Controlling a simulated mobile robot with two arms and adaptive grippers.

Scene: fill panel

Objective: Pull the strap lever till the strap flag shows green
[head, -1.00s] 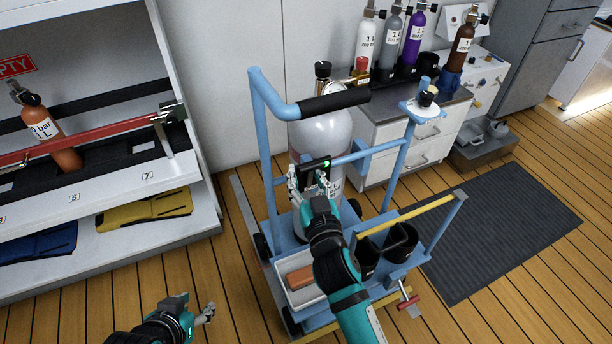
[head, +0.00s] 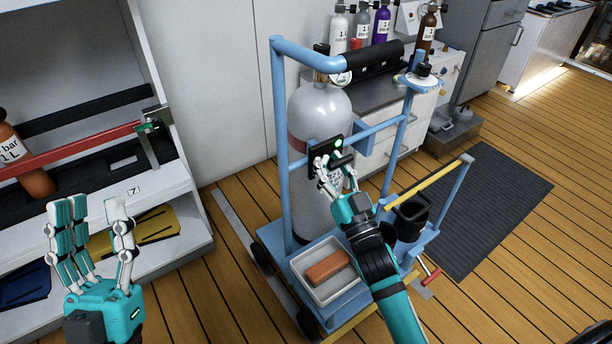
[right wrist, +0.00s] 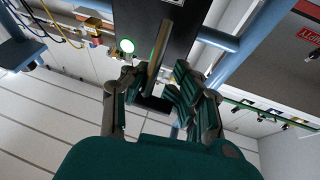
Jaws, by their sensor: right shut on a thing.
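The strap lever (head: 343,160) is a short dark bar on a black plate (head: 312,158) in front of the big grey cylinder (head: 318,108) on the blue cart. My right gripper (head: 337,172) is shut on the lever at the plate. In the right wrist view the lever (right wrist: 158,48) stands between my fingers. My left gripper (head: 92,212) is open and empty, fingers up, before the shelf.
The blue cart's frame (head: 280,150) surrounds the cylinder. A white tray (head: 309,284) with a brown block and a black cup holder (head: 411,212) are on the cart. A shelf (head: 180,205) stands at left. Wooden floor with a dark mat (head: 485,215) is free at right.

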